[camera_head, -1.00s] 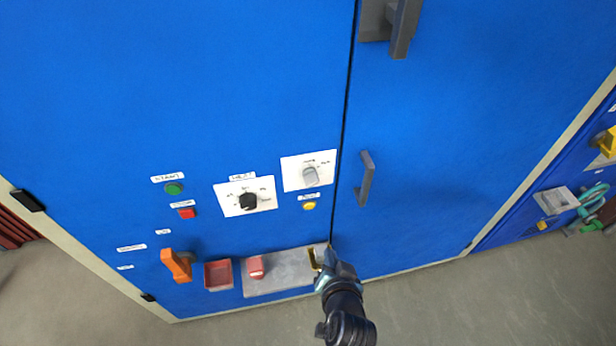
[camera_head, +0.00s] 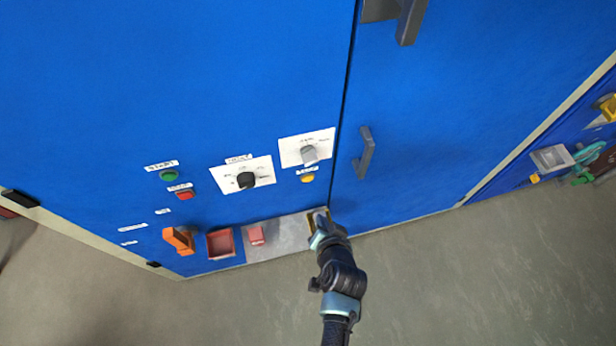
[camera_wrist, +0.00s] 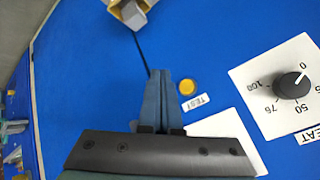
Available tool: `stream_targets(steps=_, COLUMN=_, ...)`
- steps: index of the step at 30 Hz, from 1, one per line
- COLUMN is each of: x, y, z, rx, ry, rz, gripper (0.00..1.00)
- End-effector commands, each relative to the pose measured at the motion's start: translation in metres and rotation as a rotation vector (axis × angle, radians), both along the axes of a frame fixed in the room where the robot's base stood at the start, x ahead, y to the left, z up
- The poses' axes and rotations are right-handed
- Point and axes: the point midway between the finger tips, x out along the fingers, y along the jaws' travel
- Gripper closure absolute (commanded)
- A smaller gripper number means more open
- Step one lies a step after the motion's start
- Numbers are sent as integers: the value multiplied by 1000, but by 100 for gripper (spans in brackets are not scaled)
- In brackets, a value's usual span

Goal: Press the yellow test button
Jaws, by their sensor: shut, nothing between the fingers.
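My gripper (camera_head: 318,222) is low at the cabinet, below the button in the head view, near the right end of a grey metal plate (camera_head: 280,238). In the wrist view its two fingers (camera_wrist: 162,75) are together and empty, with their tips just left of the button. The gap between tips and panel cannot be told.
A black-knobbed dial (camera_head: 245,180), a green button (camera_head: 169,175), a red button (camera_head: 184,194), an orange handle (camera_head: 180,240) and a red tray (camera_head: 220,244) lie to the left. A dark door handle (camera_head: 364,153) sticks out to the right. The floor (camera_head: 450,270) is clear.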

Motion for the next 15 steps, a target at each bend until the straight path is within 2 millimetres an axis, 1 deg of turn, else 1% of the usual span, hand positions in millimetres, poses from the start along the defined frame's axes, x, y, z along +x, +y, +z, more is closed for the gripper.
stream_targets(steps=9, x=43, y=14, z=-2, rx=-2, ry=-3, rz=3, gripper=100)
stream_targets(steps=15, x=65, y=21, z=-1, rx=-1, ry=-3, rz=1, gripper=100)
